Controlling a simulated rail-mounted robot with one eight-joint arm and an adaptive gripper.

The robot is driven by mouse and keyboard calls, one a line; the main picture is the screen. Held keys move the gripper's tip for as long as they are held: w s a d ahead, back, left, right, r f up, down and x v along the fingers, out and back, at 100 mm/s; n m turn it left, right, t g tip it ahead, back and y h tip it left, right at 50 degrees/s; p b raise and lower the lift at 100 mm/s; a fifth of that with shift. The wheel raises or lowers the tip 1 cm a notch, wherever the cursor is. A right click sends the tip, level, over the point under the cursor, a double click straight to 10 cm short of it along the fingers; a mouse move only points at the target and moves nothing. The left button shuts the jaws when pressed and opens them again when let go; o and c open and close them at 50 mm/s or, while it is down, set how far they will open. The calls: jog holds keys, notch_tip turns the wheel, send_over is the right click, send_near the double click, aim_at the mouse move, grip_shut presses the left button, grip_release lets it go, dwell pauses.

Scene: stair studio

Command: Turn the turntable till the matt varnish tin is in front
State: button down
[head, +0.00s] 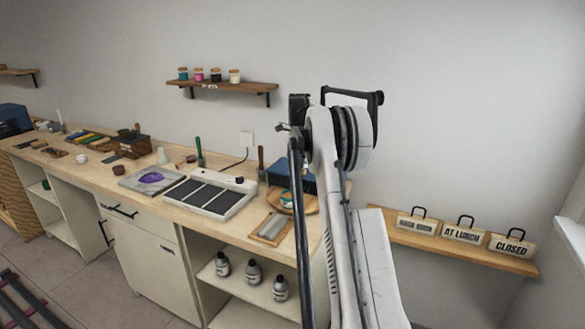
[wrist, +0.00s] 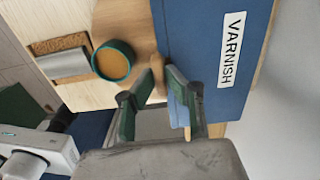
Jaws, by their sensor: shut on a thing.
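The wooden turntable (head: 311,207) is at the right end of the bench, partly behind my arm. It also shows in the wrist view (wrist: 122,22). A round tin with a green rim and tan top (wrist: 113,60) stands at its edge; it shows in the head view too (head: 286,200). No name is readable on it, so I cannot tell which varnish it is. A blue box lettered VARNISH (wrist: 212,75) stands beside my gripper, hiding part of the turntable. My gripper (wrist: 160,78) is shut on a small wooden part at the turntable, partly hidden between its green-padded fingers.
A wooden tray with a metal plate (head: 270,228) lies before the turntable. A white case with dark panels (head: 210,196) is left of it. The blue box (head: 280,174) stands behind, by the wall. A shelf with signs (head: 455,245) is at right.

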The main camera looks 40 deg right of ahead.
dwell(0.4)
jog(key=c, duration=1.8)
grip_release()
jog(key=shift+o, duration=0.2)
notch_tip(320, 180, up, 12)
jog(key=shift+a+r, duration=0.1)
